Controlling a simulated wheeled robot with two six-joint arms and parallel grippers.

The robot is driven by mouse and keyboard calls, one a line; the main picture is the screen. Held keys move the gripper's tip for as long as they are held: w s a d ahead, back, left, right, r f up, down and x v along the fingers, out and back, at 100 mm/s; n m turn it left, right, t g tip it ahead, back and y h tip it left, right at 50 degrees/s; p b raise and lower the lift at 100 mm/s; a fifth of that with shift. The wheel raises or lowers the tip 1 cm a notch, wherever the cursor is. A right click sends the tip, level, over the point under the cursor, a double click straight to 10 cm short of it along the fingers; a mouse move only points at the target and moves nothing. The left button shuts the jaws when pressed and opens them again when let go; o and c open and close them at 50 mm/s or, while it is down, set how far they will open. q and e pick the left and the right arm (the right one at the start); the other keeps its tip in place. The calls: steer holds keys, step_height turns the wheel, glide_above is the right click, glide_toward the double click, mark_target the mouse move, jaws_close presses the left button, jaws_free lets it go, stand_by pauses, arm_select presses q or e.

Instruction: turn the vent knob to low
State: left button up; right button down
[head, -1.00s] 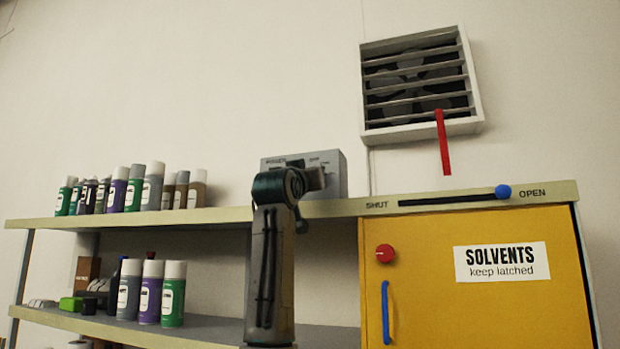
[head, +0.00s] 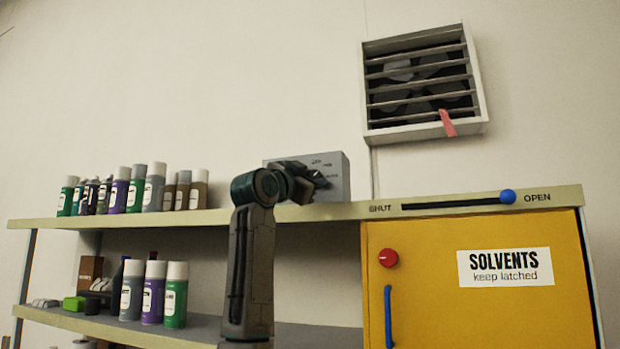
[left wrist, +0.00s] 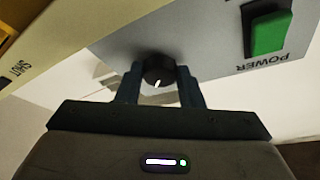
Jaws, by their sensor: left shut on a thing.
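The vent knob (left wrist: 158,72) is small, round and black with a white pointer line, on the face of a grey control box (head: 338,170). In the left wrist view its pointer is aimed toward the bottom of the picture, slightly left. My left gripper (head: 318,180) is at the front of the box. In the left wrist view its two fingers (left wrist: 160,85) are shut on the knob, one on each side. In the head view the gripper hides the knob, and the level markings are too small to read. My right gripper is not in view.
A green power switch (left wrist: 268,33) is beside the knob. The box stands on a shelf (head: 230,214) with several spray cans at left. A slider with a blue knob (head: 507,196) is at OPEN, above a yellow cabinet (head: 430,300). A louvred vent (head: 425,125) is above.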

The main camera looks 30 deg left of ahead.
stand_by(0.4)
arm_select(q)
steer(key=o, duration=1)
steer(key=shift+s+d, duration=0.1)
steer(key=b+v, duration=0.6)
steer(key=v, duration=0.4)
steer(key=shift+s, duration=0.4)
